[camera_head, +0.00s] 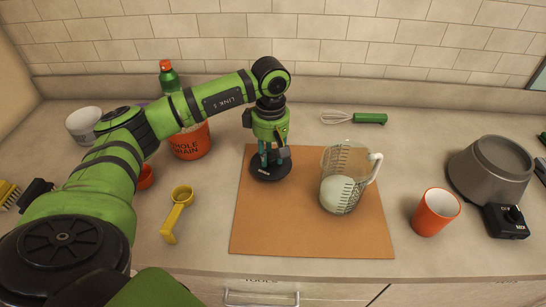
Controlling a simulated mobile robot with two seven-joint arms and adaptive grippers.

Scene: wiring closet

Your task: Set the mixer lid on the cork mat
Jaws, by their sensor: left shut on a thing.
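The mixer lid (268,173), a dark round disc, is at the upper left part of the cork mat (310,236). My left gripper (270,158) points straight down over it and is shut on it. The lid looks level and lies at or very close to the mat surface; I cannot tell whether it touches. The gripper's fingers hide the middle of the lid. My right gripper is not in view.
A clear measuring jug (345,178) with white contents stands on the mat's right part. An orange cup (435,212) and a grey mixer (490,170) are to the right. A whisk (355,118) lies behind. A yellow scoop (178,210) lies left. The mat's front is clear.

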